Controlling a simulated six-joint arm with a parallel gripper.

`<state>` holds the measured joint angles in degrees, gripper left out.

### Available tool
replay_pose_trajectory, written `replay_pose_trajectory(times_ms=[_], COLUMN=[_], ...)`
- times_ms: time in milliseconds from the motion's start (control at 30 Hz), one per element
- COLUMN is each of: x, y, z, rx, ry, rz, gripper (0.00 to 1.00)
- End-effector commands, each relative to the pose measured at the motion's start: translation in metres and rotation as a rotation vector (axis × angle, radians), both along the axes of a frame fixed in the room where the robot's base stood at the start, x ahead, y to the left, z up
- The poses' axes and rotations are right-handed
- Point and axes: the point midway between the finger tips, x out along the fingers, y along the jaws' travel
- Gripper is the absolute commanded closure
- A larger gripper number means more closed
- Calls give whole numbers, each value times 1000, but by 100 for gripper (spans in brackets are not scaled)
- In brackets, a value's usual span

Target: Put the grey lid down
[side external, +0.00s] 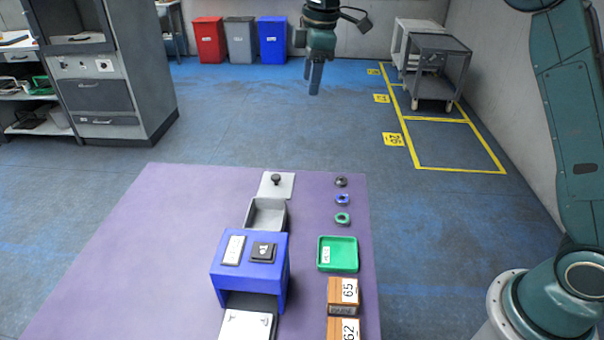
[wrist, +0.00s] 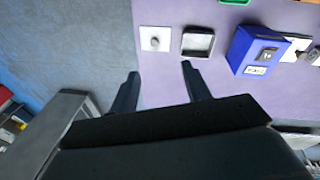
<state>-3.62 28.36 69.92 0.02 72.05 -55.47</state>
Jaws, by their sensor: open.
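The grey lid (side external: 276,185), a flat square plate with a dark round knob, lies on the purple table at its far edge. It also shows in the wrist view (wrist: 155,39). Next to it stands an open grey box (side external: 267,214), seen in the wrist view (wrist: 198,42) with nothing visible inside. My gripper (side external: 314,78) is high above and beyond the table's far edge in the side view. In the wrist view my gripper (wrist: 159,78) has its fingers apart with nothing between them. The lid is apart from the gripper.
A blue scanner housing (side external: 250,268) stands in front of the box, with a white-topped item (side external: 246,325) before it. To the right are a black ring (side external: 341,182), a blue ring (side external: 342,200), a green ring (side external: 342,219), a green tray (side external: 338,254) and numbered boxes (side external: 343,292). The table's left side is clear.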

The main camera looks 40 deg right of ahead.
Motion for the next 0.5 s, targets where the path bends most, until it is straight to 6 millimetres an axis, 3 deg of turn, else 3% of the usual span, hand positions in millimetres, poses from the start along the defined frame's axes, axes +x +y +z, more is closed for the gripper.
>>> replay_pose_trajectory(times_ms=[200,500], x=[-52,-129], y=[-8,-18], z=[34,58], rx=[30,82], ry=[-49,-111], rz=[-149,-350], gripper=[52,52])
